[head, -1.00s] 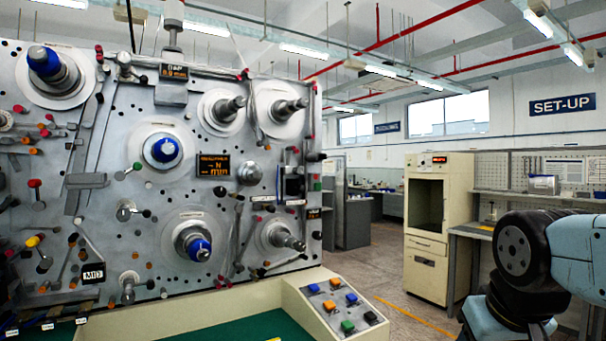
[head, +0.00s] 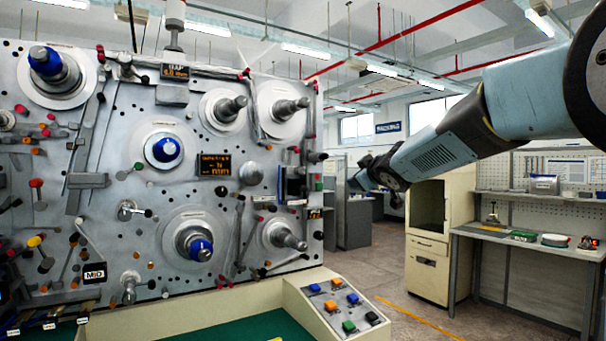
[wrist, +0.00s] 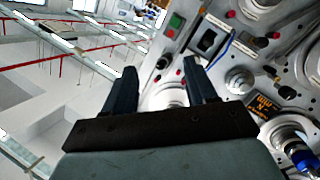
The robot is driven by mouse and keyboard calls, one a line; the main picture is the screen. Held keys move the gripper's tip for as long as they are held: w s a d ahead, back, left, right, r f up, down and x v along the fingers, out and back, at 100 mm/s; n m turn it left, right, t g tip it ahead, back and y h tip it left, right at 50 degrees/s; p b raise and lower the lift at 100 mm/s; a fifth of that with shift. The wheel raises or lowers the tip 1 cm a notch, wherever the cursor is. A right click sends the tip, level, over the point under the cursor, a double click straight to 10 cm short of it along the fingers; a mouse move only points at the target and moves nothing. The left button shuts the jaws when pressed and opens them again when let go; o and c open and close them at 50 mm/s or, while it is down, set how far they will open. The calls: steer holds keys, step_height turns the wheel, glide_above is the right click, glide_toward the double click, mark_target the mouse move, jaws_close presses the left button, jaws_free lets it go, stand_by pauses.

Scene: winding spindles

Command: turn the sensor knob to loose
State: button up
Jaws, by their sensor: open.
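The grey winding machine panel (head: 105,215) stands at the left in the head view, with many knobs and spindles. I cannot tell for sure which knob is the sensor knob; no label for it is readable. A round silver knob (head: 251,173) sits right of the orange-lettered display (head: 213,165); a similar silver knob (wrist: 239,80) shows in the wrist view. My gripper (wrist: 160,72) is open and empty in the wrist view, its two dark fingers apart, with the panel edge beyond them. In the head view its end is small and dark, right of the panel and apart from it.
A control box with coloured buttons (head: 346,306) juts out below the panel's right side. A cream cabinet (head: 428,250) and a workbench (head: 530,238) stand behind at the right. The floor between panel and cabinet looks clear.

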mark_target(303, 172)
steer(key=w+a+n+y, duration=0.2)
steer(key=w+a, duration=0.3)
steer(key=w, duration=0.1)
steer(key=w+a+n+y, duration=0.2)
steer(key=w+a, duration=0.4)
steer(key=w+a+n+g+y, duration=0.1)
steer(key=w+a+y, duration=0.1)
steer(key=w+a, duration=0.4)
steer(key=shift+w+a+r+n, duration=0.2)
steer(key=shift+w+n, duration=0.15)
steer(key=shift+n, duration=0.05)
